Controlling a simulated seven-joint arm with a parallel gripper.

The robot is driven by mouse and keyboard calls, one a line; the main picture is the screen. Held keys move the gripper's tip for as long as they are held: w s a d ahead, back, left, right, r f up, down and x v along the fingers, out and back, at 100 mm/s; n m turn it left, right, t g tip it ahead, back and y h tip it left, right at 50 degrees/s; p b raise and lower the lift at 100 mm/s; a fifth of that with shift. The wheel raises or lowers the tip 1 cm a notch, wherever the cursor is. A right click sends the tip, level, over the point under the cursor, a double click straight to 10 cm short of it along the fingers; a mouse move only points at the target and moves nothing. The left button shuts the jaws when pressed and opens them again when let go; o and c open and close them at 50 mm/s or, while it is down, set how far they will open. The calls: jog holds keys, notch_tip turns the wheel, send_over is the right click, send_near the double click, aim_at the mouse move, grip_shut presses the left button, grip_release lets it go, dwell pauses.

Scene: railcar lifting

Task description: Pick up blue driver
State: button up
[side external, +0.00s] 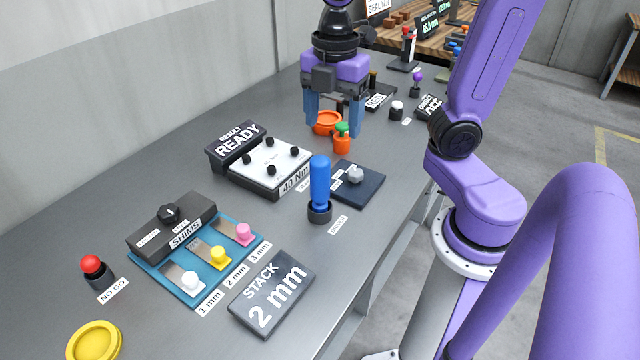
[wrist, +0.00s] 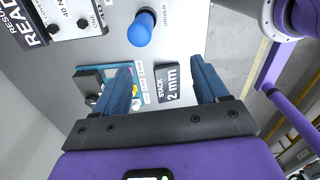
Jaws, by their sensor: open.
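The blue driver (side external: 320,183) stands upright in a small dark round holder (side external: 319,212) near the front middle of the grey bench, with a label beside it. In the wrist view the blue driver (wrist: 141,28) shows from above, beyond my fingertips and toward the upper middle. My gripper (side external: 334,124) is open and empty. In the side view it hangs farther back along the bench than the driver, above the orange items. Its two blue fingers also show in the wrist view (wrist: 160,82), pointing toward the bench, apart from the driver.
A green-topped orange item (side external: 342,138) and an orange dish (side external: 327,122) are near my fingers. The dark pad with a grey knob (side external: 355,176) lies right of the driver. The READY box (side external: 238,144), blue shims tray (side external: 203,262) and STACK block (side external: 272,292) surround it on the left and front.

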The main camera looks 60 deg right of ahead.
aim_at(320, 173)
jog(key=w+f, duration=0.1)
jog(key=f, duration=0.2)
jog(key=w+d+f+n, duration=0.1)
jog(key=f, duration=0.2)
jog(key=f+n, duration=0.1)
jog(key=f, duration=0.2)
jog(key=shift+w+d+f, duration=0.2)
jog(key=shift+w+d, duration=0.05)
jog(key=shift+w, duration=0.15)
jog(key=shift+w+a+f, duration=0.1)
jog(key=shift+w+f, duration=0.1)
jog(key=shift+f, duration=1.2)
jog(key=shift+w+a+f, duration=0.1)
jog(key=shift+w+f, duration=0.05)
jog(key=shift+f, duration=1.25)
jog(key=c, duration=1.1)
